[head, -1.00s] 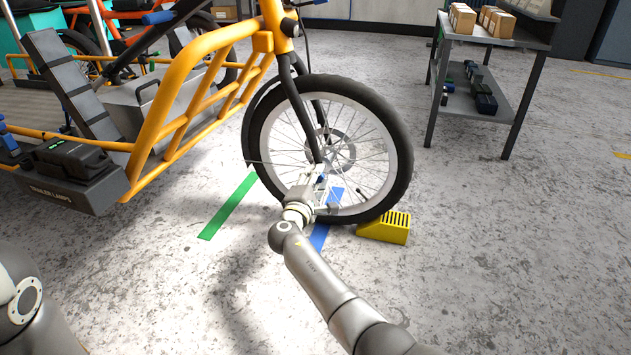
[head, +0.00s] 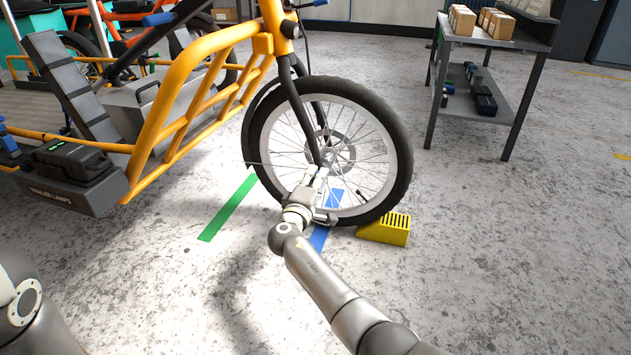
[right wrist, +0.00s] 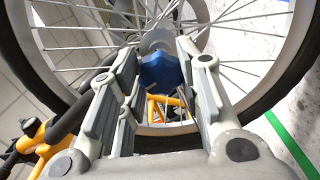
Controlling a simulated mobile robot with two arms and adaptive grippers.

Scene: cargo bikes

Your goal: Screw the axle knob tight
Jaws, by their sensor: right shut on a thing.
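The blue axle knob (right wrist: 162,71) sits at the wheel hub in the right wrist view, between the two fingers of my right gripper (right wrist: 158,80). The gripper is shut on it. In the head view my right gripper (head: 319,178) reaches the hub of the front wheel (head: 397,150) beside the lower end of the black fork (head: 303,113); the knob is hidden there. How tight the knob is cannot be seen. My left gripper is out of view.
A yellow wheel chock (head: 384,232) stands against the tyre. The yellow-orange cargo bike frame (head: 165,105) extends left, with a dark box (head: 75,190) at its side. A grey workbench (head: 490,40) stands at the back right. The floor on the right is clear.

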